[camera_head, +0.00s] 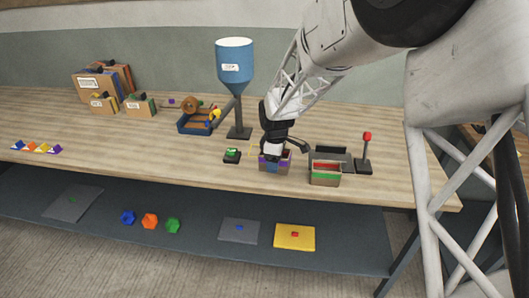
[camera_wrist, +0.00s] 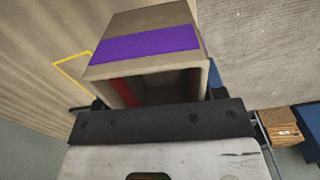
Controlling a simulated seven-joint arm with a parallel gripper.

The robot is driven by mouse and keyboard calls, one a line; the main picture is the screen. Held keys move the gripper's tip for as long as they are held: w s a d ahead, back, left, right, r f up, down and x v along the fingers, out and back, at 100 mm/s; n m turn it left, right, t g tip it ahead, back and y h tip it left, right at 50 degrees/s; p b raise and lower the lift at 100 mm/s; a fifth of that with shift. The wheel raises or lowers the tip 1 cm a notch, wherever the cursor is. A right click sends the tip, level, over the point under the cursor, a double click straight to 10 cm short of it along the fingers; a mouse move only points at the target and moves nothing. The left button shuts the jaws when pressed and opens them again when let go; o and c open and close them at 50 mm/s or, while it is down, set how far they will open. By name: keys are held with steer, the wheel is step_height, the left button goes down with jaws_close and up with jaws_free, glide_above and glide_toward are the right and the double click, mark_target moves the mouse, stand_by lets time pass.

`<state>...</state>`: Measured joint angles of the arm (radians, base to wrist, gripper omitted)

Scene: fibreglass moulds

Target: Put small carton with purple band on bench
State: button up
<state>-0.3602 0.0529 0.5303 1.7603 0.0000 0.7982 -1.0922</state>
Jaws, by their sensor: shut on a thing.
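The small carton with a purple band (camera_head: 283,163) is at the front part of the bench (camera_head: 180,138), in my gripper (camera_head: 272,154). In the wrist view the carton (camera_wrist: 150,45) fills the upper middle, its purple band running across one side and its open end facing the camera. Something red shows inside it. My gripper (camera_wrist: 155,118) is shut on the carton. From the head view I cannot tell whether the carton's base touches the bench or is slightly above it.
A carton with a green band (camera_head: 325,175) stands close to the right, before a dark tray (camera_head: 342,154). A red-topped post (camera_head: 366,150) is farther right. A small green-topped device (camera_head: 232,155) and a yellow marked outline (camera_wrist: 72,68) are near the carton. A blue hopper (camera_head: 235,65) stands behind.

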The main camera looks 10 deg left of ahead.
steer(key=shift+w+a+n, duration=0.1)
steer(key=shift+w+n, duration=0.15)
steer(key=shift+n, duration=0.45)
steer(key=shift+w, duration=0.1)
steer(key=w+a, duration=0.2)
steer(key=w, duration=0.3)
steer(key=w+a+f, duration=0.1)
steer(key=w, duration=0.4)
steer(key=w+a, duration=0.2)
steer(key=w, duration=0.2)
steer(key=shift+w+a+f, duration=0.3)
steer(key=shift+w, duration=0.1)
steer(key=shift+f, duration=0.1)
steer(key=shift+f, duration=1.6)
steer(key=shift+f, duration=0.15)
steer(key=o, duration=0.9)
